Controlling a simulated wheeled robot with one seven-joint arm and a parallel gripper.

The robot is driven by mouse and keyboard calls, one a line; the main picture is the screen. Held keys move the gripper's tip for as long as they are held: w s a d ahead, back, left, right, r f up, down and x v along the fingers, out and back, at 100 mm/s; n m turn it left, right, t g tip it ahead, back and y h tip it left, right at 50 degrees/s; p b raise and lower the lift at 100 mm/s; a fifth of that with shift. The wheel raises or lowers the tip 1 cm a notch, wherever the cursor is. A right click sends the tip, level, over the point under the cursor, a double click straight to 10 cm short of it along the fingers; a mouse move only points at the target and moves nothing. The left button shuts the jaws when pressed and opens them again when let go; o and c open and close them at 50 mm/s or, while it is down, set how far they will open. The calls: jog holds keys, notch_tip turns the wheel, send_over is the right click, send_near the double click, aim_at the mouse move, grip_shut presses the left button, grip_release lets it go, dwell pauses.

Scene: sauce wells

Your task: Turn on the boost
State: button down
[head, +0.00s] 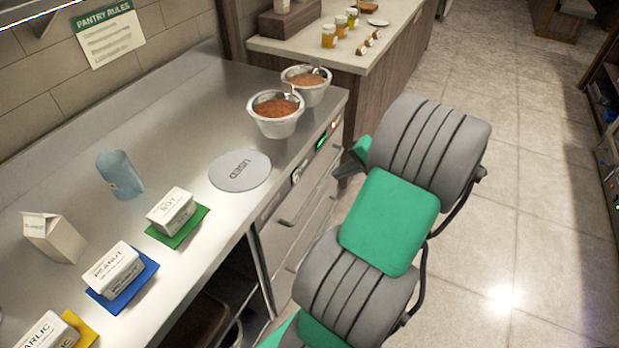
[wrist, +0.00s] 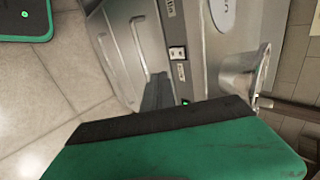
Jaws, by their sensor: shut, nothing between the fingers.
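The counter's front panel carries small controls and a lit green display (head: 323,141) below the sauce wells. A small white switch plate (wrist: 178,53) shows in the wrist view, with a smaller plate (wrist: 182,72) beside it and a green light (wrist: 186,103) lower down. I cannot read which control is the boost or its setting. My gripper (head: 350,164) is shut and empty, just in front of the panel in the head view and partly hidden by my arm. In the wrist view its dark fingers (wrist: 158,88) lie close to the panel; contact cannot be told.
Two sauce wells (head: 275,126) (head: 306,95) stand at the counter's right end. A round USED disc (head: 240,171) lies nearby. Labelled tubs (head: 171,211), a blue cup (head: 119,177) and a carton (head: 52,238) stand further left. Drawer handles (head: 300,202) project below the panel. Open floor lies right.

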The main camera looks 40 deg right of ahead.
aim_at(297, 178)
jog(key=w+r+x, duration=0.1)
jog(key=x, duration=1.2)
jog(key=shift+w+a+r+p, duration=0.3)
jog(key=shift+w+p, duration=0.1)
jog(key=shift+w, duration=0.05)
jog(key=shift+r+p, duration=0.65)
jog(key=shift+r, duration=0.2)
